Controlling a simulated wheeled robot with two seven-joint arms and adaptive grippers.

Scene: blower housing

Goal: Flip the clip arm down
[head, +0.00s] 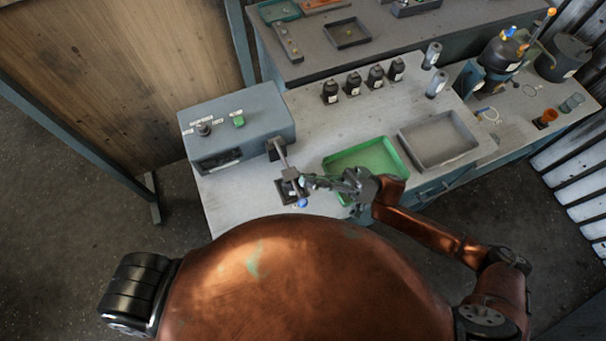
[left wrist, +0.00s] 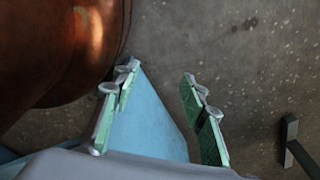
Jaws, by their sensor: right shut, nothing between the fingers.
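A blue-grey box (head: 240,125) with a green button and a dark knob stands at the left of the bench. A short grey bar, which looks like the clip arm (head: 281,158), runs from its right end towards a small dark fixture (head: 287,192). I cannot tell how far the arm is tilted. My right gripper (head: 305,181) is shut and empty, right beside the fixture; whether it touches the arm is unclear. A small blue part (head: 302,203) shows just below it. My left gripper (left wrist: 160,98) is open, seen only in the left wrist view, away from the fixture.
A green tray (head: 331,162) lies under my right wrist, with a grey tray (head: 403,135) to its right. Several dark bottles (head: 353,84) stand behind. A light-blue surface (left wrist: 150,125) shows between my left fingers, above bare floor.

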